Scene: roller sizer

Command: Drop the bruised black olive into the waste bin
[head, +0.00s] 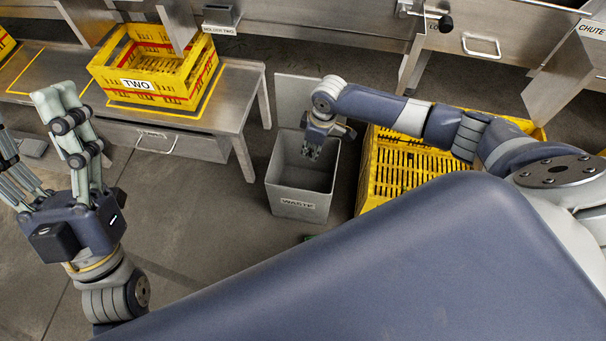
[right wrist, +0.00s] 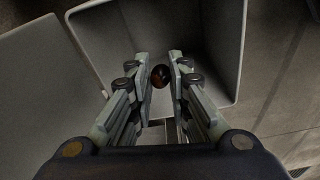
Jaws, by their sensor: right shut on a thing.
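The bruised black olive (right wrist: 160,77) is a small dark brown-black ball between the fingertips of my right gripper (right wrist: 161,75) in the right wrist view. The right gripper is shut on it. In the head view my right gripper (head: 311,152) points down over the open top of the grey waste bin (head: 299,207), labelled WASTE; the olive is hard to make out there. The bin's inside (right wrist: 212,40) lies below the fingers in the right wrist view. My left gripper (head: 27,112) is raised at the left with its fingers apart, empty.
A yellow crate (head: 365,185) stands right of the bin, under my right arm. A yellow crate labelled TWO (head: 132,60) sits on a steel table (head: 236,92) at the left. A grey panel (head: 291,92) stands behind the bin. Floor left of the bin is clear.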

